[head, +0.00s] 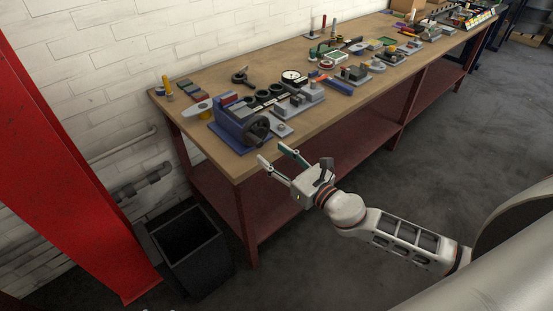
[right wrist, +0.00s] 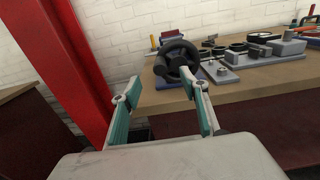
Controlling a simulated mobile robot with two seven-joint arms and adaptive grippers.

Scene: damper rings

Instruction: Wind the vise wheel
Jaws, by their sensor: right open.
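The blue vise (head: 229,118) sits at the near left end of the workbench. Its dark handwheel (head: 256,130) faces the bench's front edge. In the right wrist view the black wheel (right wrist: 178,61) shows upright, beyond the tip of the right-hand finger. My right gripper (head: 271,155) is open and empty, just off the bench's front edge, apart from the wheel. In the right wrist view its two teal-padded fingers (right wrist: 159,94) are spread, with the wheel a little right of the gap's middle. My left gripper is not in view.
The wooden workbench (head: 215,155) carries many fixtures and tools to the right of the vise, including a round white dial (head: 291,76). A black bin (head: 190,245) stands on the floor at the bench's left end. A red post (head: 70,160) rises at left.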

